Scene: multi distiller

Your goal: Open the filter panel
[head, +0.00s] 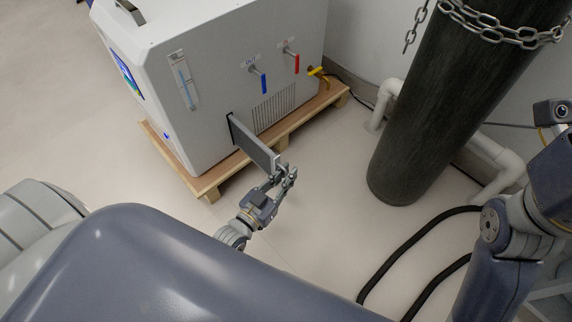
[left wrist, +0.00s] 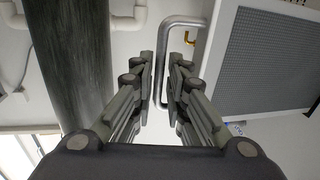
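The filter panel (head: 254,147) stands out from the side of the white distiller (head: 215,75), swung away from a dark opening at its far edge. In the left wrist view its grey mesh face (left wrist: 265,60) shows in a white frame at the right. A bent metal handle (left wrist: 160,75) is on the panel's outer edge. My left gripper (head: 287,177) is at that edge. In the left wrist view its fingers (left wrist: 162,85) are apart, with the handle's bar between them and visible gaps at the sides. My right gripper is not visible; only part of the right arm shows.
The distiller stands on a wooden pallet (head: 205,187). Blue (head: 263,82) and red (head: 296,63) valve levers are above the panel. A dark cylinder (head: 425,120) with a chain (head: 500,32) stands at right, near white pipes (head: 383,105). Black hoses (head: 405,250) lie on the floor.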

